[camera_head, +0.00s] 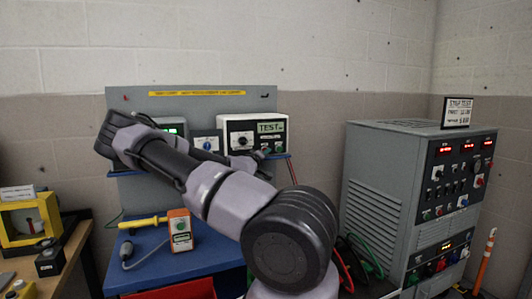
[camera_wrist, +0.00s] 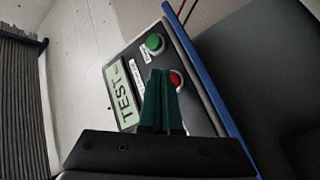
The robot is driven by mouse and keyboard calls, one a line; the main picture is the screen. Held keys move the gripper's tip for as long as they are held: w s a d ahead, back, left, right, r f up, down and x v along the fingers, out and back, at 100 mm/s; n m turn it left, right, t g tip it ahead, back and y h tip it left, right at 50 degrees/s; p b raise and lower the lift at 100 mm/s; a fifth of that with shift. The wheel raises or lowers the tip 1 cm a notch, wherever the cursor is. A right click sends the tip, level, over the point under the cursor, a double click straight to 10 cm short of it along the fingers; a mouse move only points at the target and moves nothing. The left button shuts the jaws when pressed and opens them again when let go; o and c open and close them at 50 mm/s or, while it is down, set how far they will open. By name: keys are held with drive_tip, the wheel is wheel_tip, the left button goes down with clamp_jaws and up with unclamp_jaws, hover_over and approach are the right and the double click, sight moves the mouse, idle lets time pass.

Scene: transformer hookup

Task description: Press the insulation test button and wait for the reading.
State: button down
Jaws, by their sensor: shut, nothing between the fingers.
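The tester (camera_head: 228,127) is a white-framed box with a dark knob and a lit display (camera_head: 270,127) reading "TEST". In the wrist view the tester's panel (camera_wrist: 207,122) is close and tilted, and the display (camera_wrist: 120,95) also reads "TEST". A green button (camera_wrist: 155,43) and a red button (camera_wrist: 177,80) sit beside the display; their small labels are unreadable. My gripper (camera_wrist: 161,72) is shut and empty, its green fingers just in front of the panel. They partly cover the red button; I cannot tell if they touch anything. In the head view my gripper (camera_head: 266,153) is at the tester's lower right.
A blue bench (camera_head: 205,262) holds an orange handheld device (camera_head: 180,230) and a yellow-handled tool (camera_head: 142,222). A large grey cabinet (camera_head: 375,185) with red displays stands to the right. Red and green cables hang between bench and cabinet. A yellow-framed box (camera_head: 30,218) is at left.

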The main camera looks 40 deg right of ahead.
drive_tip(key=shift+s+a, duration=0.15)
drive_tip(key=shift+s, duration=0.35)
drive_tip(key=shift+s, duration=0.1)
drive_tip(key=s, duration=0.2)
drive_tip(key=s+a, duration=0.1)
drive_tip(key=s, duration=0.2)
drive_tip(key=shift+s+a, duration=0.2)
drive_tip(key=shift+s, duration=0.1)
idle(0.6)
